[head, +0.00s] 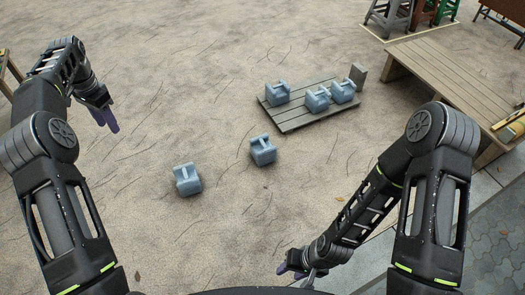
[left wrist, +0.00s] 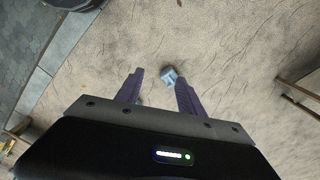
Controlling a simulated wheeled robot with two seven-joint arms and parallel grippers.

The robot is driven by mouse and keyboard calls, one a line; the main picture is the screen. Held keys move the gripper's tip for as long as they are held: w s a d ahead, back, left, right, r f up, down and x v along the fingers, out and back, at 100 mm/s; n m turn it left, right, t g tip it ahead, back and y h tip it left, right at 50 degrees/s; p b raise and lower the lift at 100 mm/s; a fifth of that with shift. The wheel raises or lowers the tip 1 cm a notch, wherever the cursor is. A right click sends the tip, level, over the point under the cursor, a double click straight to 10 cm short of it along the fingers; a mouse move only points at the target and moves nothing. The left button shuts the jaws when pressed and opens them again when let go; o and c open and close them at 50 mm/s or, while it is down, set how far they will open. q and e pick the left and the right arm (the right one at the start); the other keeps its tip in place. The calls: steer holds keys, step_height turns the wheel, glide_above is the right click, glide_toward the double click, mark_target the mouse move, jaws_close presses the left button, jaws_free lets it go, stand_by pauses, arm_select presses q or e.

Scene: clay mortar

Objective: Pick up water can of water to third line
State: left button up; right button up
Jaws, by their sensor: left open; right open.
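Two blue-grey water cans stand on the sandy ground in the head view, one nearer (head: 187,179) and one further right (head: 262,150). Three more cans sit on a low slatted board, one at its left (head: 277,93) and two at its right (head: 317,99) (head: 343,91). My left gripper (head: 108,120) is open and empty, above the ground left of all the cans. In the left wrist view its purple fingers (left wrist: 159,77) are spread, with one can (left wrist: 170,76) far beyond them. My right gripper (head: 296,268) is open at the bottom, away from the cans.
The slatted board (head: 295,123) lies flat on the ground, with a small grey block (head: 358,73) at its far right corner. A long wooden platform (head: 450,75) stands at right. Stools (head: 390,15) are at the top right. The ground at left and middle is largely clear.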

arm_select(q)
steer(key=shift+f, duration=0.1)
steer(key=s+d+f+n+h+b, duration=0.15)
steer(key=s+d+f, duration=0.25)
steer(key=d+f, duration=0.9)
steer(key=s+d+f+n+h+b, duration=0.15)
steer(key=s+d+f, duration=0.25)
steer(key=d+f, duration=0.8)
steer(key=s+d+f+n, duration=0.1)
steer(key=s+d, duration=0.3)
steer(key=s, duration=0.4)
steer(key=s+d+f+n+b, duration=0.1)
steer(key=s+d+f, duration=0.2)
steer(key=s, duration=0.6)
steer(key=s+d+f+n+h, duration=0.1)
steer(key=s+d+f+n, duration=0.1)
steer(key=s+d, duration=0.5)
steer(key=shift+s, duration=1.1)
arm_select(e)
steer(key=x, duration=0.4)
steer(key=shift+d+f, duration=0.15)
steer(key=shift+d, duration=0.2)
arm_select(q)
steer(key=shift+c, duration=0.3)
arm_select(e)
steer(key=shift+c, duration=0.3)
